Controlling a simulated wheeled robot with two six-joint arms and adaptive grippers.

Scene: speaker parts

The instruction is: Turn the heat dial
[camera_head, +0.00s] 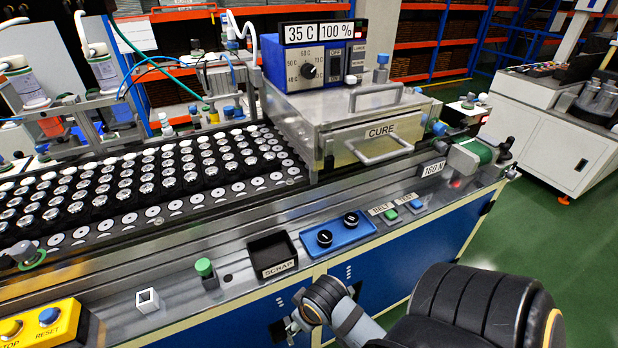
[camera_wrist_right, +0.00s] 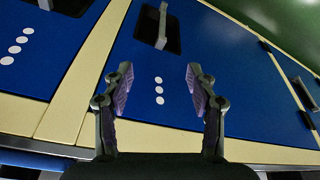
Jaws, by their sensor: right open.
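The heat dial (camera_head: 308,71) is a small black round knob on the pale front panel of the blue control box (camera_head: 280,72). The box stands on top of the metal CURE oven (camera_head: 365,130). A display (camera_head: 316,32) above the dial reads 35 C and 100 %. Temperature marks surround the knob; its exact pointing is too small to tell. My right gripper (camera_head: 296,324) is low at the front of the bench, well below and apart from the dial. In the right wrist view it (camera_wrist_right: 160,76) is open and empty, facing blue cabinet doors. My left gripper is out of view.
The oven's front handle (camera_head: 380,149) and top handle (camera_head: 375,95) stick out. Rows of speaker parts (camera_head: 130,190) fill the belt at left.

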